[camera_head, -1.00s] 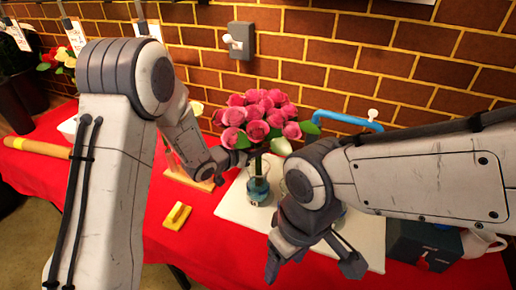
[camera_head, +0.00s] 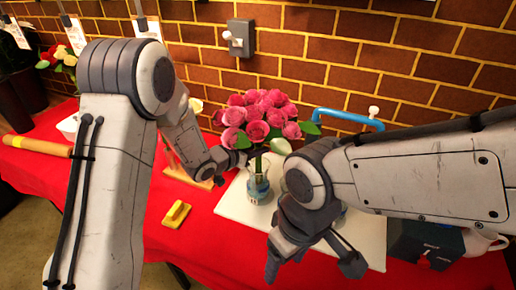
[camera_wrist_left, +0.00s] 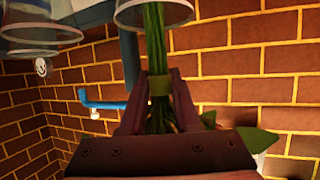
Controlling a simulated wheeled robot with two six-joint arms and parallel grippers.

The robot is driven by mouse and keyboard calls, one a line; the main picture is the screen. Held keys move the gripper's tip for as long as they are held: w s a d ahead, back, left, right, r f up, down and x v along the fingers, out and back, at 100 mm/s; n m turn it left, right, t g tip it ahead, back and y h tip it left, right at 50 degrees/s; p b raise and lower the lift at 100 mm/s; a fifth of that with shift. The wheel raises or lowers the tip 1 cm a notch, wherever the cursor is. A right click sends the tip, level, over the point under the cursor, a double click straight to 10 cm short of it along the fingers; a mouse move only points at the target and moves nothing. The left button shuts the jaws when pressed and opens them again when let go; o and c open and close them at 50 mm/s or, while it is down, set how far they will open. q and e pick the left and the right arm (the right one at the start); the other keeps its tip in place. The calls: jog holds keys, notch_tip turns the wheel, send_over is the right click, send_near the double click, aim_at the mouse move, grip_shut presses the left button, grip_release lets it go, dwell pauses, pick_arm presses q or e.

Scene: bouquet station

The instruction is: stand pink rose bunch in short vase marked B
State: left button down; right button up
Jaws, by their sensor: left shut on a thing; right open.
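The pink rose bunch (camera_head: 262,118) is upright, its blooms above a short clear glass vase (camera_head: 259,188) with blue at its base. My left gripper (camera_head: 243,158) is shut on the green stems (camera_wrist_left: 155,50), at a band below the blooms. In the left wrist view the stem ends pass inside the rim of the glass vase (camera_wrist_left: 178,14). A small dark mark shows low on this vase, too small to read. My right gripper (camera_head: 312,264) is open and empty, in front of the vase and to its right.
The vase stands on a white board (camera_head: 236,212) on the red cloth. Another glass (camera_head: 342,212) is partly hidden behind my right gripper. A yellow block (camera_head: 177,213) lies at left, a dark box (camera_head: 424,243) and white mug (camera_head: 480,240) at right. A brick wall is behind.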

pick_arm(q)
jog(key=c, duration=0.5)
grip_release()
jog(key=shift+c, duration=0.2)
jog(key=b+v, duration=0.1)
jog(key=v, duration=0.9)
jog(key=s+d+g+y, duration=0.1)
jog(key=s+g+y, duration=0.6)
jog(key=s, duration=2.3)
jog(key=r+g, duration=0.1)
jog(key=g, duration=0.2)
jog(key=shift+n+y, duration=0.3)
jog(key=shift+y, duration=0.1)
jog(key=shift+w+d, duration=0.1)
jog(key=shift+d, duration=0.05)
